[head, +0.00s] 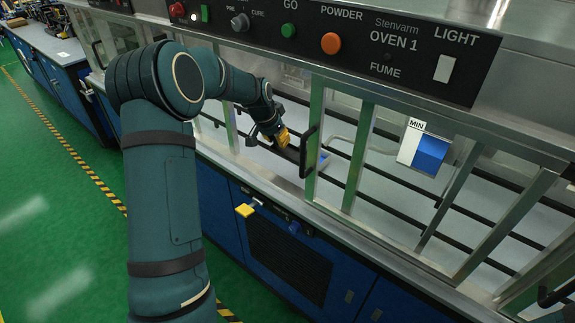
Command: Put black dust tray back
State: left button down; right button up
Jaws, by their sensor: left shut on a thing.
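My left gripper (283,137), with yellow fingertips, reaches through the open part of the oven front. It is shut on a dark, narrow piece that looks like the black dust tray (291,154). The tray shows only in part, just below and beside the fingertips, behind the front frame. I cannot tell whether it touches the floor of the chamber. My right gripper is out of view.
A green-edged sliding door (314,135) with a black handle (307,152) stands just right of my gripper. Black rails run through the pale chamber. The green floor at left is clear.

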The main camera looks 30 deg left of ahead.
pick_arm(q)
notch_tip(320, 180, down, 9)
jog(key=shift+r+b, duration=0.15)
jog(key=shift+b, duration=0.45)
jog(key=shift+r, duration=0.1)
jog(key=c, duration=0.8)
grip_release()
jog(key=shift+c, duration=0.2)
jog(key=shift+s+r, duration=0.1)
jog(key=shift+r, duration=0.25)
jog(key=p+v, duration=0.1)
jog(key=v, duration=1)
